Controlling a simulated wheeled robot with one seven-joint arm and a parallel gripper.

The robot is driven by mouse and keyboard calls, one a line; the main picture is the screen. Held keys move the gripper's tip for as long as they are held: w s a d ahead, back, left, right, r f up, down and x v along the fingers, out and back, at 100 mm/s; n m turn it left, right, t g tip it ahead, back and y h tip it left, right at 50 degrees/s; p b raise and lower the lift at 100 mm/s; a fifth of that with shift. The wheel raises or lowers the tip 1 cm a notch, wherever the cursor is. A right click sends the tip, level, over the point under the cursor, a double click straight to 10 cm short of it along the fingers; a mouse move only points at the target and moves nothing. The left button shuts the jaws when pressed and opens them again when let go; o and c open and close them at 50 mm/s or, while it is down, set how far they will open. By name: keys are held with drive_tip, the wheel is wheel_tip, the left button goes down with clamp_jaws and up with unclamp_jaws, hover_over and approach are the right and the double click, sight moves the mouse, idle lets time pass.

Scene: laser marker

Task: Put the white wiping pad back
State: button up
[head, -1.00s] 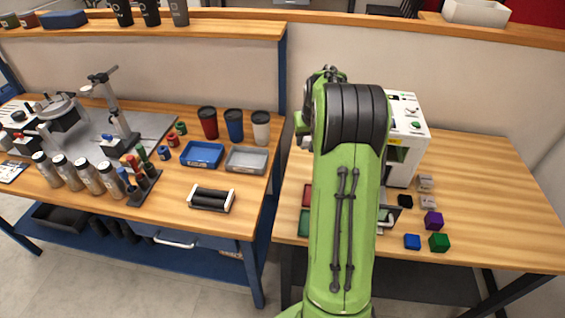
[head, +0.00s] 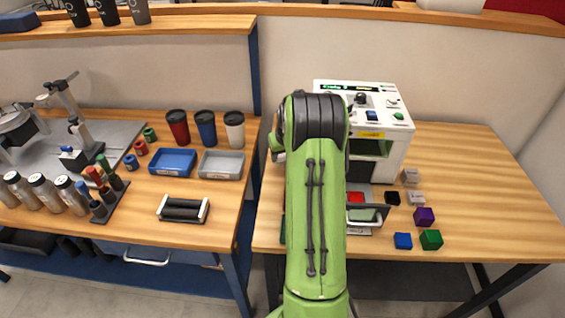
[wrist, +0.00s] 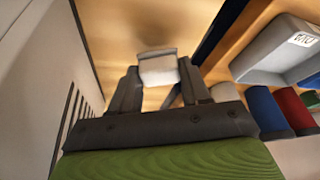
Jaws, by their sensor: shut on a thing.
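The white wiping pad (wrist: 158,68) is a small pale block between the fingertips of my gripper (wrist: 155,85) in the wrist view. The gripper is shut on it, with a dark finger on each side. The pad appears above a light wooden tabletop, but its height is unclear. In the head view my green arm hides the gripper and the pad. The white laser marker (head: 398,135) stands just right of my arm, with a lit display on top and an open front.
Two pale grey blocks (head: 411,177), a black block (head: 392,198), a purple cube (head: 424,216), a blue cube (head: 403,240) and a green cube (head: 431,239) lie right of the marker. The right tabletop (head: 480,190) is clear. A grey tray (head: 221,165) and blue tray (head: 172,162) are on the left table.

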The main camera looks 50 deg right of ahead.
wheel_tip(320, 180, down, 2)
drive_tip(key=shift+f, duration=0.25)
drive_tip(key=shift+r, duration=0.1)
drive_tip(key=o, duration=0.5)
drive_tip(key=shift+f, duration=0.2)
drive_tip(key=o, duration=0.4)
drive_tip(key=shift+o, duration=0.2)
drive_tip(key=shift+r, duration=0.1)
